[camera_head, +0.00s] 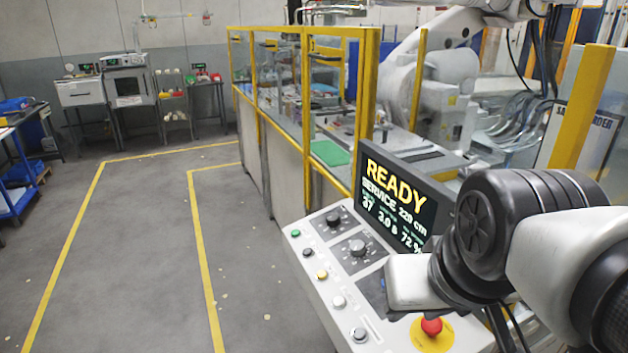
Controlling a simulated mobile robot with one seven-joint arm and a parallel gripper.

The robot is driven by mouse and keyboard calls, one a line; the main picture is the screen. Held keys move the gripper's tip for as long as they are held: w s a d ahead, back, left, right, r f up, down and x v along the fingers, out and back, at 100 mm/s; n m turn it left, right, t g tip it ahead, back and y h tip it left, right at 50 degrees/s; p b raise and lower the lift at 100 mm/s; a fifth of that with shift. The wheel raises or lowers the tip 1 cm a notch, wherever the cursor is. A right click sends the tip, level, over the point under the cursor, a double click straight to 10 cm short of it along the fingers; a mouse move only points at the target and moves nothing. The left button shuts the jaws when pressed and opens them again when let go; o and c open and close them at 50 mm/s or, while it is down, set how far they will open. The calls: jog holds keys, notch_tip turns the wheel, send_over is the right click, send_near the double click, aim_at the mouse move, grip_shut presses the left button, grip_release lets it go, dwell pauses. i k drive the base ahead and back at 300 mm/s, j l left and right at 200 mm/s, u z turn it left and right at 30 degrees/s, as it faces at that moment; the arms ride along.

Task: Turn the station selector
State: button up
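A white control panel (350,290) stands tilted at the lower middle. My arm comes in from the right, and the white end of my gripper (408,284) is over the panel's right part, right of and below the lower knob. It appears apart from both knobs. Its fingers cannot be made out, and it hides part of the panel.
A screen (398,200) reading READY stands behind the panel. A red emergency button (431,326) on a yellow disc is just below my gripper. Several small buttons line the panel's left edge. A yellow-framed fence (305,120) stands behind. The floor at left is clear.

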aim_at(332, 218)
jog(key=j+z, duration=0.5)
jog(key=j, duration=0.6)
jog(key=j+z, duration=0.5)
jog(key=j, duration=0.55)
jog(key=i+j+z, duration=0.1)
jog(key=j+z, duration=0.15)
jog(key=j, duration=0.3)
jog(key=j+z, duration=0.25)
jog(key=j, duration=0.25)
jog(key=i+j+z, duration=0.5)
jog(key=j, duration=0.25)
jog(key=i+j+z, duration=0.25)
jog(key=j, duration=0.2)
